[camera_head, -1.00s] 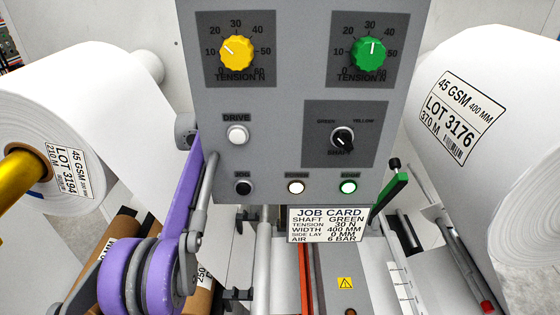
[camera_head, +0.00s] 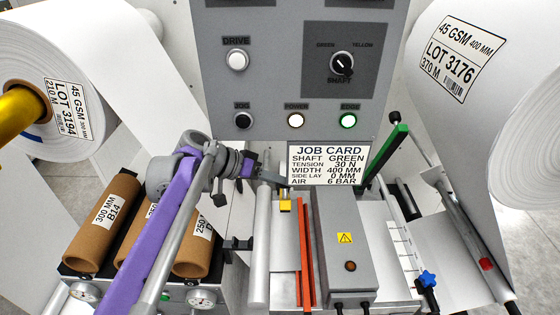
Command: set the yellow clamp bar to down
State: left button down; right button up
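A small yellow part (camera_head: 285,206), which looks like the end of the yellow clamp bar, shows at the upper left of the splice table, just below the job card's left edge. The rest of it is hidden or too small to make out, so I cannot tell its position. My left gripper (camera_head: 275,181) is beside and just above this yellow part, at the end of my purple and grey arm. Its dark fingers are small and partly merged with the background; I cannot tell whether they are open or touch the yellow part. My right gripper is not in view.
A green bar (camera_head: 385,160) stands tilted up right of the job card (camera_head: 328,165). A grey box (camera_head: 346,250) and a red-orange strip (camera_head: 305,250) are at the table's middle. Cardboard cores (camera_head: 103,222) lie at left. White rolls (camera_head: 455,60) flank the control panel (camera_head: 285,80).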

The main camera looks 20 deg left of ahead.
pick_arm(q)
jog(key=s+d+f+m+t+b, duration=0.1)
jog(key=s+f+b, duration=0.3)
jog(key=f, duration=0.4)
jog(key=s+d+f+m+t+b, duration=0.1)
jog(key=s+f+b, duration=0.3)
jog(key=f, duration=0.5)
jog(key=s+d+f+m+t+b, duration=0.1)
jog(key=s+d+f+t+b, duration=0.1)
jog(key=s+f+b, duration=0.3)
jog(key=shift+s+f+m+t, duration=0.15)
jog(key=shift+f+m, duration=0.05)
jog(key=shift+f, duration=0.9)
jog(key=shift+s+f+m+t, duration=0.15)
jog(key=shift+f+m, duration=0.05)
jog(key=shift+f, duration=1.3)
jog(key=shift+s+f+b, duration=0.1)
jog(key=shift+f+b, duration=0.35)
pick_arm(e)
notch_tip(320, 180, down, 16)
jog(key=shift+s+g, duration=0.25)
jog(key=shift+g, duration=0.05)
